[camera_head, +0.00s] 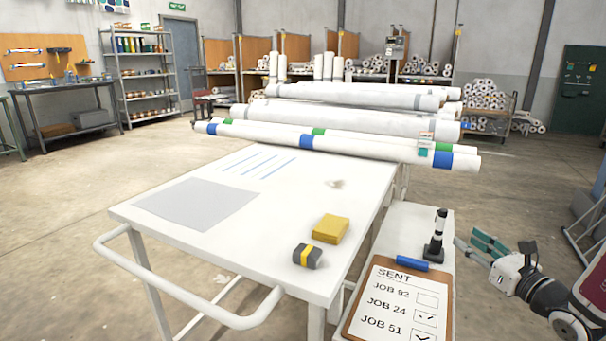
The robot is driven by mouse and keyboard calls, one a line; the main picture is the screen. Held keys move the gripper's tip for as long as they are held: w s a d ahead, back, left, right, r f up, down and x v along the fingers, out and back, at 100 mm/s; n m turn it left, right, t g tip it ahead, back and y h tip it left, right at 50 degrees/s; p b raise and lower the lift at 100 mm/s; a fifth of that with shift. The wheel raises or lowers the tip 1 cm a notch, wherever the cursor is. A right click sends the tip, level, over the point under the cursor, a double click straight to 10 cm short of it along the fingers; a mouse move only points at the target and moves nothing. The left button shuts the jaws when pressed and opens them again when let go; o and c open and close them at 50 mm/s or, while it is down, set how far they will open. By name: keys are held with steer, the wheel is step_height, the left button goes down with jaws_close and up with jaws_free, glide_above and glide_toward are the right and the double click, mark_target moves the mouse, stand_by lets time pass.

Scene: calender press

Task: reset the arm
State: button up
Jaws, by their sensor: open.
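My gripper (468,239) is at the right, beside the right edge of the small side table (448,222). Its fingers are spread and nothing shows between them. My arm comes in from the lower right corner. A black and white upright tool (437,240) stands on the side table just left of my gripper, with a gap between them. The JOB 92 box is empty; JOB 24 and JOB 51 have ticks.
A white cart table (300,182) holds a grey sheet (197,204), a yellow block (330,228) and a grey-yellow block (307,256). Long white rolls (340,120) with blue and green bands lie behind it. Open floor (520,190) lies beyond my gripper.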

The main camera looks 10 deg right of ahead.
steer(key=s+a+r+n+g+y, duration=0.2)
steer(key=a+r+n+g+y, duration=0.3)
steer(key=a, duration=0.7)
steer(key=s+a+r+n+g+y, duration=0.2)
steer(key=a+r+n+y, duration=0.3)
steer(key=a+n, duration=0.45)
steer(key=s+a+r+n+g, duration=0.2)
steer(key=s+a+n+g, duration=0.45)
steer(key=s+a, duration=0.5)
steer(key=s+a+f+n+g+h, duration=0.15)
steer(key=s+n+g+h, duration=0.6)
steer(key=s, duration=1.05)
steer(key=s+d+n+t+h, duration=0.3)
steer(key=s+d+n+h, duration=0.1)
steer(key=d+n+h, duration=0.15)
step_height(320, 180, up, 31)
steer(key=d+t+p, duration=0.1)
steer(key=t+p, duration=0.3)
steer(key=p, duration=2.6)
steer(key=shift+w+p, duration=0.15)
steer(key=shift+p, duration=0.15)
steer(key=shift+d, duration=0.1)
